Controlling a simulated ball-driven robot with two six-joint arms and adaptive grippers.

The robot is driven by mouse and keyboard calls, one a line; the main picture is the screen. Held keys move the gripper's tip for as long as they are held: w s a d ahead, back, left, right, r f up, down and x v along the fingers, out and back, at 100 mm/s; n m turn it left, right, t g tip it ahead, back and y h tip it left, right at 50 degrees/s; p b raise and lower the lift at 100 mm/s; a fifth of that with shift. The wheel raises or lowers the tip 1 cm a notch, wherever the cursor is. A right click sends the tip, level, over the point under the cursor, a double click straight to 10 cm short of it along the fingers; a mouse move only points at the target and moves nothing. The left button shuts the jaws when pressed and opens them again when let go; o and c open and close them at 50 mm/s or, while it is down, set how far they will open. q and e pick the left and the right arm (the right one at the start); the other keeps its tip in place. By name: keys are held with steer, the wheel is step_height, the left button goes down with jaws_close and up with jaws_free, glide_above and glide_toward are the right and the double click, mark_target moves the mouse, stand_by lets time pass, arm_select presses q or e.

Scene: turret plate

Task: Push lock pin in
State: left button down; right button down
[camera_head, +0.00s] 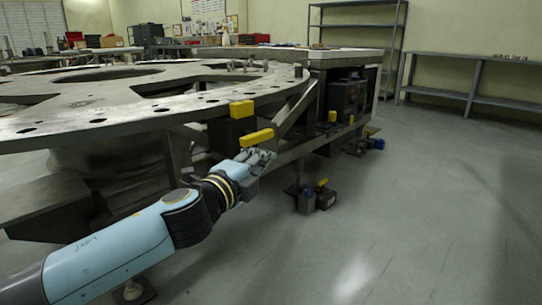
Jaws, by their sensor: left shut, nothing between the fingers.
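My left gripper (258,158) is shut with nothing between its fingers. It is at the end of my blue arm, just below a yellow bar-shaped piece (257,137) under the rim of the turret plate (150,108). I cannot tell whether the fingers touch that piece. A yellow block (242,109) sits above it at the plate's edge. I cannot tell which yellow part is the lock pin. My right gripper is not in view.
A dark box with a yellow top part (325,195) stands on the floor right of my gripper. A grey frame (345,60) with dark equipment stands behind. A shelf (357,25) and a bench (475,60) line the back wall. The floor at the right is clear.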

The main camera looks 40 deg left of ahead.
arm_select(q)
steer(key=s, duration=0.3)
steer(key=shift+d, duration=0.2)
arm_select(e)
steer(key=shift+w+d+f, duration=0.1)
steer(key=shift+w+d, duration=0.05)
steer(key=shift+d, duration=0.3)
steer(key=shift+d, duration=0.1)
